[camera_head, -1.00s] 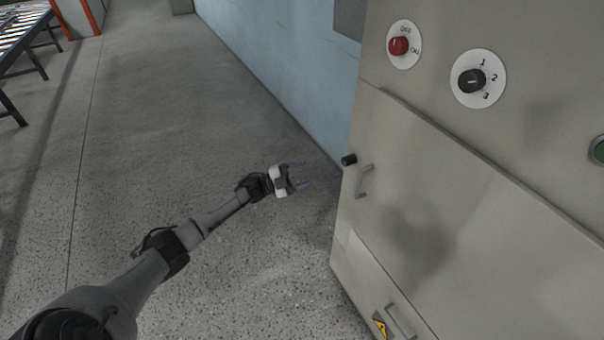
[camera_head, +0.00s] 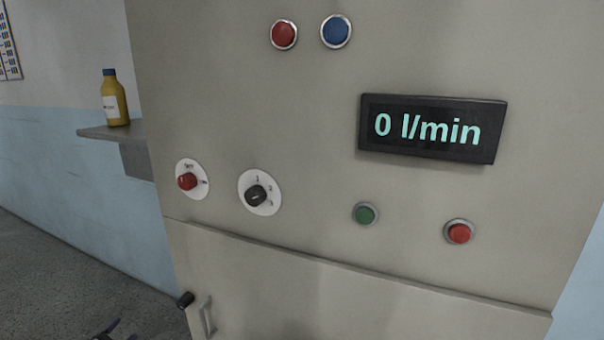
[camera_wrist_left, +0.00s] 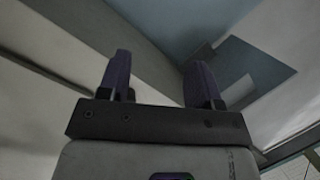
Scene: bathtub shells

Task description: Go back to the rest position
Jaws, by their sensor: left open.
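My left gripper (camera_wrist_left: 160,85) is open and empty in the left wrist view, its two purple fingers spread apart. In the head view only a bit of my left gripper (camera_head: 108,330) shows at the bottom left edge, left of the cabinet's lower door. It is apart from the door handle (camera_head: 207,317). My right gripper is in neither view.
A grey cabinet (camera_head: 250,110) fills the head view. It carries a display (camera_head: 432,128) reading 0 l/min, a red switch (camera_head: 187,181), a black dial (camera_head: 256,195) and several buttons. A yellow bottle (camera_head: 114,100) stands on a wall shelf (camera_head: 105,132). Floor (camera_head: 50,270) is clear at left.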

